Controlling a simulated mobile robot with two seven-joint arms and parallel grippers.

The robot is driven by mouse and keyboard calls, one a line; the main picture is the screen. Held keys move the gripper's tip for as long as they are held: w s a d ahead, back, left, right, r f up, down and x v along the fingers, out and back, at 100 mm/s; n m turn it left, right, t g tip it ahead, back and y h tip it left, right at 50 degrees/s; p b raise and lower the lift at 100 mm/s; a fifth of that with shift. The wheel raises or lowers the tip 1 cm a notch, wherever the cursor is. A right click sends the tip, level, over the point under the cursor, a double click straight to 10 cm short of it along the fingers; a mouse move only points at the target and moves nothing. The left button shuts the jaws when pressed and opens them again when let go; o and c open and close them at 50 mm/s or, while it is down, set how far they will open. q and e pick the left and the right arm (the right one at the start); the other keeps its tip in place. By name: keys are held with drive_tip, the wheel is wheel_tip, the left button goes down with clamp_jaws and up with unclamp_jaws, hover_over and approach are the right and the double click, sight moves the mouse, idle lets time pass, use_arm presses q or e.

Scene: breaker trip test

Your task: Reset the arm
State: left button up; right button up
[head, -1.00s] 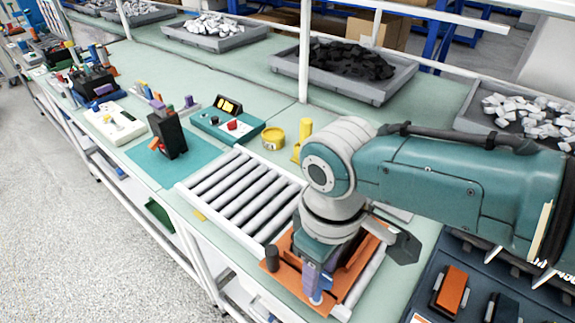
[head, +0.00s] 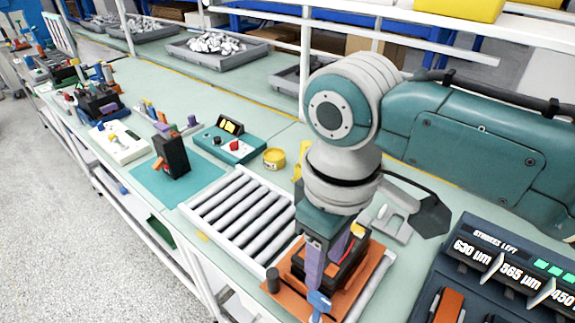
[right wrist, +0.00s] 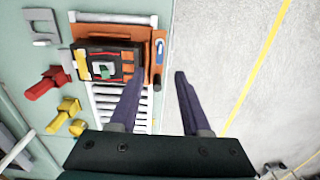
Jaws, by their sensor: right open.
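My right gripper (head: 328,268), with dark purple fingers, points down in the head view over the orange fixture plate (head: 279,292) at the near end of the roller conveyor. It is open; the right wrist view shows nothing between its fingers (right wrist: 158,77). A black breaker (head: 350,262) sits on the plate, partly hidden by the gripper. In the right wrist view the breaker (right wrist: 105,52) lies beyond and left of the fingers, with a blue handle (right wrist: 159,50) on the plate beside it. Touching or apart, I cannot tell. My left gripper is out of view.
The white-framed roller conveyor (head: 238,210) runs left of the plate. A teal control box (head: 230,145), yellow tin (head: 274,158) and black device on a teal mat (head: 150,190) stand further left.

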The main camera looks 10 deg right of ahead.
drive_tip(key=s+a+m+t+y, duration=0.1)
drive_tip(key=s+a+y, duration=0.15)
drive_tip(key=s, duration=0.45)
drive_tip(key=s+d+r+m+t+h, duration=0.2)
drive_tip(key=s+d+r+m, duration=0.25)
drive_tip(key=s+d, duration=0.5)
wheel_tip(320, 180, up, 27)
drive_tip(key=p, duration=2.6)
drive_tip(key=shift+w+d+r+t+p, duration=0.2)
drive_tip(key=shift+w+d+t+p, duration=0.1)
drive_tip(key=shift+w+d+p, duration=0.1)
